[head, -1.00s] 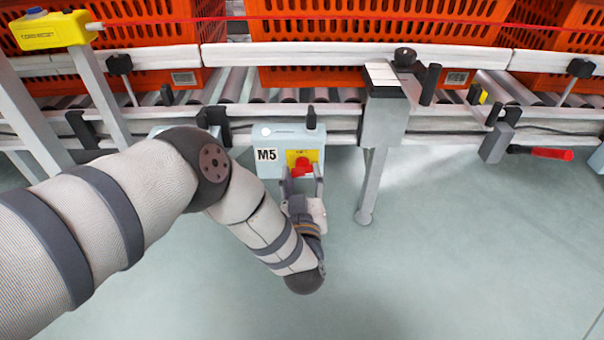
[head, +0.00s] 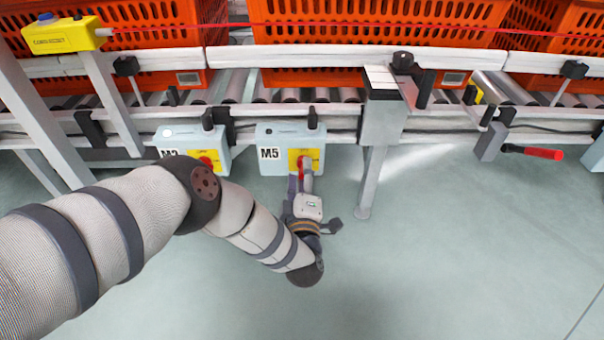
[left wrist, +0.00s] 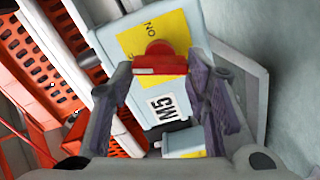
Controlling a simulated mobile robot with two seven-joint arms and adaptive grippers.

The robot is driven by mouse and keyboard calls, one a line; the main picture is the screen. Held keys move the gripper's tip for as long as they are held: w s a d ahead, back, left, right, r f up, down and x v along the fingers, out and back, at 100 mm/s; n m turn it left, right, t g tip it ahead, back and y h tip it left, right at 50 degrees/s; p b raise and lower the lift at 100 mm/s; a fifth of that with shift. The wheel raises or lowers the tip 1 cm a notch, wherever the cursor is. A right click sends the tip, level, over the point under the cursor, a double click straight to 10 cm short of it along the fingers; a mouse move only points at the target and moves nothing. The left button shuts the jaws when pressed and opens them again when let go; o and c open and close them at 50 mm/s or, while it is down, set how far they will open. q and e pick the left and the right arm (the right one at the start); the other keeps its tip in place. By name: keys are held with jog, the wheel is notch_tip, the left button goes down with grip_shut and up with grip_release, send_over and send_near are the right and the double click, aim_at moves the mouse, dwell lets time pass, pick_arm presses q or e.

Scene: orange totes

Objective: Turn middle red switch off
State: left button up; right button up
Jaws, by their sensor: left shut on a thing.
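A light blue-grey switch box (head: 285,139) labelled M5 hangs under the conveyor edge in the head view. Its red switch (head: 303,163) sits on a yellow plate and is partly covered by my gripper. My left gripper (head: 300,181) reaches up to it from below and is shut on the red switch. In the left wrist view, the red switch (left wrist: 160,61) has its bar between the two fingers, with the M5 label beside it and "ON" on the yellow plate (left wrist: 158,35). My right gripper is in neither view.
A second switch box (head: 193,137) with a red switch (head: 207,162) stands left of M5, partly behind my left arm. A metal support leg (head: 371,185) is close on the right. Orange totes (head: 330,35) stand on the conveyor above. The floor below is clear.

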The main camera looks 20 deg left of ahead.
pick_arm(q)
jog(key=shift+f+n, duration=0.15)
jog(key=shift+n, duration=1.85)
jog(key=shift+d, duration=0.1)
jog(key=o, duration=1.2)
jog(key=shift+c, duration=0.2)
jog(key=v, duration=1.2)
